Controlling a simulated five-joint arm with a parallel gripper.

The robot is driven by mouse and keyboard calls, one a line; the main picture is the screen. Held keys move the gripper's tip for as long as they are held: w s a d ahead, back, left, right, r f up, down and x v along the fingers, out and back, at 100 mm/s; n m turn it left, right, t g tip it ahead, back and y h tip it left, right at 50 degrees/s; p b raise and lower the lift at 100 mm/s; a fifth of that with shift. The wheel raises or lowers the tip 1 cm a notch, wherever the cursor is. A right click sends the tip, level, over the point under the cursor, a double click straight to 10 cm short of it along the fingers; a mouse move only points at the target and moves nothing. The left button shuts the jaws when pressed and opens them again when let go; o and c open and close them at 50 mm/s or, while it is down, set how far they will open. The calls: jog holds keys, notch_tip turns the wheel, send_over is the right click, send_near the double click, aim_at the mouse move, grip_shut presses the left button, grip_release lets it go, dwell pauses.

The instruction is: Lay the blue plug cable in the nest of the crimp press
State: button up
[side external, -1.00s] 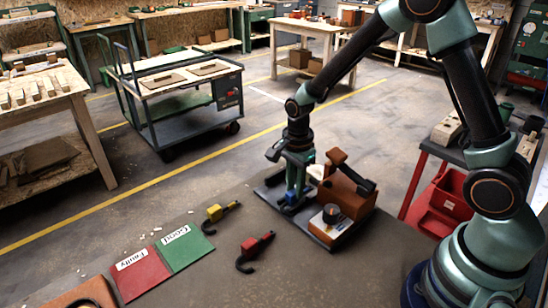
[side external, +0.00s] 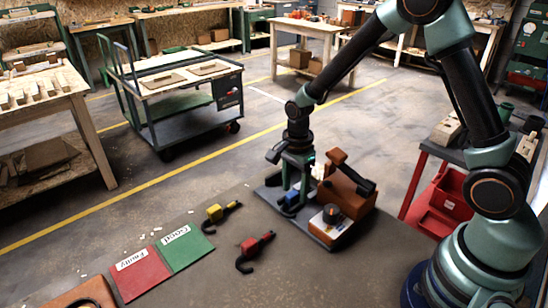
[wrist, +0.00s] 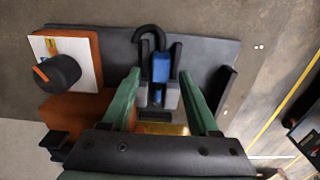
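The blue plug cable (wrist: 161,68) lies in the nest (wrist: 172,98) of the crimp press, between grey blocks, with its black cable hooking away past two dark posts. It also shows low under my gripper in the side view (side external: 290,199). The crimp press (side external: 344,193) has a brown body, a dark lever and a dark base plate. My gripper (wrist: 159,75) is open, its green fingers spread on either side of the plug with gaps between. In the side view my gripper (side external: 296,190) stands upright over the nest.
A red plug cable (side external: 256,243) and a yellow one (side external: 217,213) lie on the bench left of the press. A green "Good" mat (side external: 186,247) and a red "Faulty" mat (side external: 140,274) lie further left. A black knob (wrist: 57,74) stands on the press's white-topped box.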

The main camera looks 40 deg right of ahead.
notch_tip(320, 180, up, 10)
jog(key=r, duration=0.1)
jog(key=s+d+r+n+t, duration=0.1)
jog(key=s+r+n+t, duration=0.4)
jog(key=s+r+n, duration=0.5)
jog(key=s+n, duration=0.1)
jog(key=n, duration=0.7)
jog(key=shift+s+r+t, duration=0.25)
jog(key=shift+r+t, duration=0.05)
jog(key=shift+d, duration=0.1)
